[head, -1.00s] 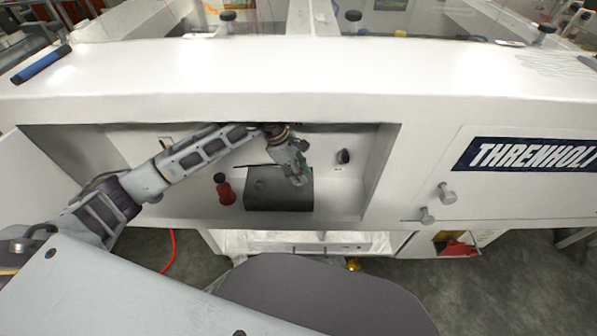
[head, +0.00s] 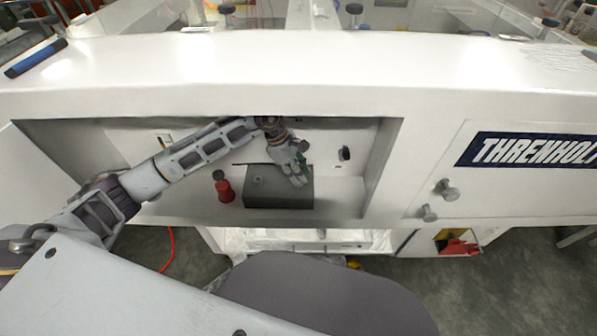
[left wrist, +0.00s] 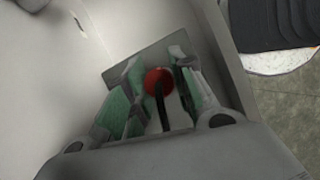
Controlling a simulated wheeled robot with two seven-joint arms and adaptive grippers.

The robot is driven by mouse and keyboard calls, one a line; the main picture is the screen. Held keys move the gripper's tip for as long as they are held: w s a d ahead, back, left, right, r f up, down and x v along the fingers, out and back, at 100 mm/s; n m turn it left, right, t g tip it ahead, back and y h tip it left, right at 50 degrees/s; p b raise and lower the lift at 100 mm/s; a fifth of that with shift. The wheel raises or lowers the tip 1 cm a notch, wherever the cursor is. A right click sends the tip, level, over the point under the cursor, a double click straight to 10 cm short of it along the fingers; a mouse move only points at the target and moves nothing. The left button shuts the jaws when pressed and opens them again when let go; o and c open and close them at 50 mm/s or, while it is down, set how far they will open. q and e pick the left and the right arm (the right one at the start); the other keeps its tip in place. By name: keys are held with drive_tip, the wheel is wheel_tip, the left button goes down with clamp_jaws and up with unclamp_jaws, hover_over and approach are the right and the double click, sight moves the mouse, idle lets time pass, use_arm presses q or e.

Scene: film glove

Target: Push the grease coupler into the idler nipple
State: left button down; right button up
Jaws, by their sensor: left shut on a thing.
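My left gripper (head: 299,178) reaches into the recess of the white machine, over a dark grey block (head: 265,196). In the left wrist view its green-padded fingers (left wrist: 158,92) are shut around a small red round piece (left wrist: 159,80) with a black stem or hose, apparently the grease coupler. The grey block (left wrist: 150,57) shows behind the fingertips. A thin dark line runs left from the gripper in the head view, perhaps the hose. I cannot make out the idler nipple; the gripper may hide it. I cannot tell whether the red piece touches anything. My right gripper is not in view.
A red bottle-like thing with a dark top (head: 224,188) stands left of the block. A black knob (head: 345,153) is on the recess's back wall to the right. The recess's side walls and top edge surround my arm. Two grey knobs (head: 448,191) stick out at the right.

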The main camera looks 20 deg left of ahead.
use_arm(q)
drive_tip(key=shift+f, duration=0.15)
drive_tip(key=c, duration=1.1)
unclamp_jaws()
drive_tip(key=shift+r, duration=0.2)
drive_tip(key=shift+r+p, duration=1.4)
drive_tip(key=shift+p, duration=0.6)
drive_tip(key=shift+r+p, duration=2.3)
drive_tip(key=shift+r, duration=0.5)
drive_tip(key=shift+p, duration=0.3)
